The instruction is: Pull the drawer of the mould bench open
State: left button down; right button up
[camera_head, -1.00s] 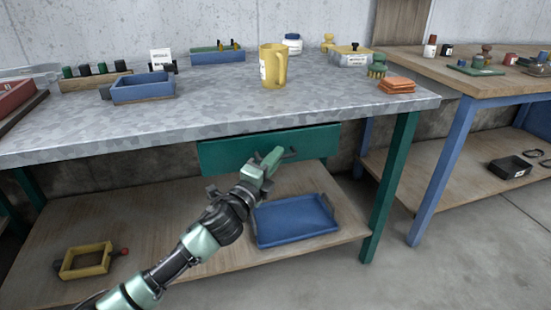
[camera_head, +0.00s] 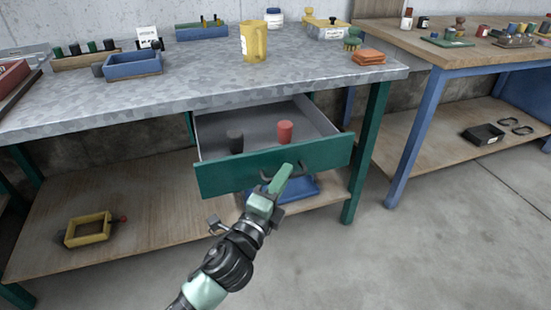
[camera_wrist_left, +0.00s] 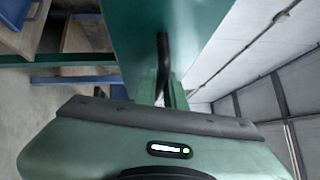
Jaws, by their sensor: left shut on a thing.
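The green drawer (camera_head: 222,178) of the mould bench (camera_head: 190,90) stands pulled out from under the metal top. Inside it I see a dark grey cylinder (camera_head: 235,141) and a red cylinder (camera_head: 285,132). My left gripper (camera_head: 282,178) is at the drawer front, shut on the dark handle (camera_head: 298,172). In the left wrist view the handle (camera_wrist_left: 163,55) runs down from the green drawer front (camera_wrist_left: 195,30) to the jaws, whose tips are partly hidden by the gripper body. My right gripper is not in view.
A blue tray (camera_head: 303,187) lies on the lower shelf, partly hidden below the drawer. A yellow jug (camera_head: 254,42) and a blue tray (camera_head: 133,65) stand on the bench top. The floor at right is clear.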

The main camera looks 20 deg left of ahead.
pick_arm(q)
jog(key=shift+s+d, duration=0.4)
jog(key=shift+s, duration=0.2)
jog(key=shift+s+d, duration=0.4)
jog(key=shift+s, duration=0.2)
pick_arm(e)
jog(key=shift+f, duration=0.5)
pick_arm(q)
jog(key=c, duration=1.5)
grip_release()
jog(key=v, duration=0.7)
jog(key=shift+s+b, duration=0.35)
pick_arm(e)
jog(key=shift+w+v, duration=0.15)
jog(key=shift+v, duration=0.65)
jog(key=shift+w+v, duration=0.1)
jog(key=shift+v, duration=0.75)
pick_arm(q)
jog(key=shift+a+f, duration=0.1)
jog(key=shift+f, duration=0.05)
